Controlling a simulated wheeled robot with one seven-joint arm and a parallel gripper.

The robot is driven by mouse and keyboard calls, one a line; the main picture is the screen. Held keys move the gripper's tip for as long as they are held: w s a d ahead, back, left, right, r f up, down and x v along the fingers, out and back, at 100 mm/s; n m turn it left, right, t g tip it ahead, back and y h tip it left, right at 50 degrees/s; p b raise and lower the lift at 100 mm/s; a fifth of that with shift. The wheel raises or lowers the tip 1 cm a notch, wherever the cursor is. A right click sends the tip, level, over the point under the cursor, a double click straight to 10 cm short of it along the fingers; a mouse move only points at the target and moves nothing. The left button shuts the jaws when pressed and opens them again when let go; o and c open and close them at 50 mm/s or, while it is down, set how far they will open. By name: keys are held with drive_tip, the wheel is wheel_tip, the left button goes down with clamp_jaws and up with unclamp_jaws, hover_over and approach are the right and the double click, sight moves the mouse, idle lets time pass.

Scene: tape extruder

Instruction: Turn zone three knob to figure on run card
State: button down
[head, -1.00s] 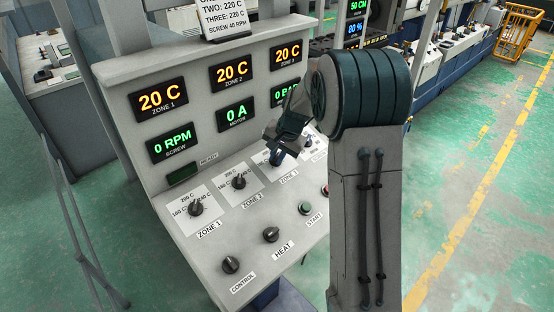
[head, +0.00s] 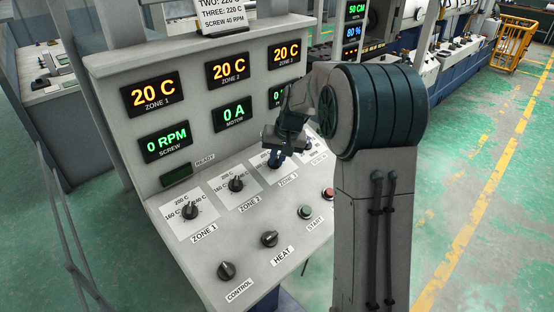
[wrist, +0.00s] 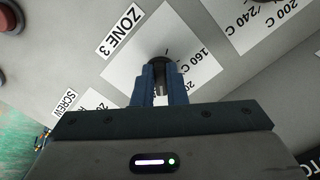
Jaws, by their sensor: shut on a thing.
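The zone three knob (wrist: 159,55) is a dark round knob on a white dial plate marked ZONE 3 in the wrist view. My gripper (wrist: 160,72) has its blue fingers shut on this knob. The 160 C mark (wrist: 207,62) shows beside it; the rest of the dial is partly hidden by the fingers and gripper body. In the head view my gripper (head: 275,162) is at the zone three dial, and the knob is mostly hidden there. The run card (head: 222,18) stands on top of the panel; its visible lines read THREE: 220 C and SCREW 40 RPM.
The zone one knob (head: 190,211) and zone two knob (head: 236,185) stand to the left of my gripper. The control knob (head: 227,270), heat knob (head: 269,239) and green start button (head: 305,212) are along the front. The zone three display (head: 286,53) reads 20 C.

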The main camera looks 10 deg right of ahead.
drive_tip(key=c, duration=1.5)
unclamp_jaws()
drive_tip(key=shift+o, duration=0.2)
drive_tip(key=b+v, duration=0.1)
drive_tip(key=v, duration=1.3)
drive_tip(key=shift+s+d+f, duration=0.1)
drive_tip(key=s+a+f, duration=0.1)
drive_tip(key=s+f, duration=0.2)
drive_tip(key=s, duration=0.6)
drive_tip(key=s+a+f+n+h, duration=0.1)
drive_tip(key=s+f, duration=0.2)
drive_tip(key=s, duration=0.7)
drive_tip(key=s+a+f+n+h, duration=0.1)
drive_tip(key=s+f, duration=0.2)
drive_tip(key=s, duration=0.6)
drive_tip(key=shift+s+f, duration=0.25)
drive_tip(key=shift+s, duration=0.05)
